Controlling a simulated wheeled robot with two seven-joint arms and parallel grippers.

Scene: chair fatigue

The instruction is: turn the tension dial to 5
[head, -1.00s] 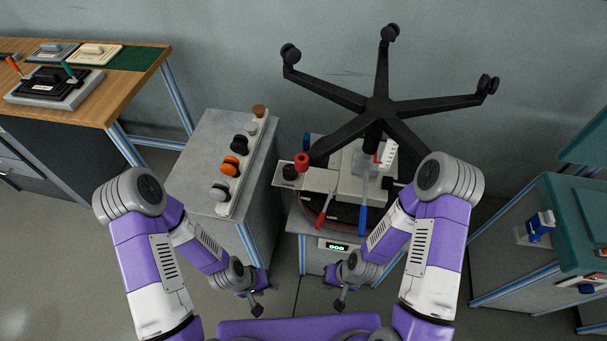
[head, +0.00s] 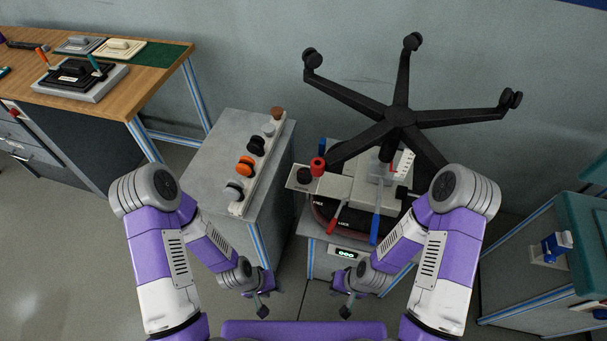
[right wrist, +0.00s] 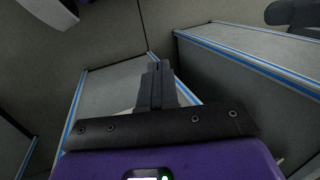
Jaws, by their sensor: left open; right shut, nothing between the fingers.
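An upturned black chair base (head: 401,117) stands on a bench with its pale tilt mechanism (head: 345,190) exposed. A black round knob (head: 305,176) sits at the mechanism's left end, beside a red knob (head: 318,167). Another black knob (head: 404,193) sticks out on its right, below a white scale plate (head: 404,162). I cannot tell for sure which is the tension dial, and no numbers are readable. My left gripper (head: 263,311) is open and empty, low in front of the bench. My right gripper (head: 345,311) is shut and empty there; its closed fingers show in the right wrist view (right wrist: 157,85).
A red lever (head: 337,219) and blue lever (head: 375,228) point forward from the mechanism. A small display (head: 346,254) is on the bench front. A grey cabinet (head: 215,155) with several knobs stands left, a wooden table (head: 150,75) farther left, a teal-topped unit (head: 590,215) right.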

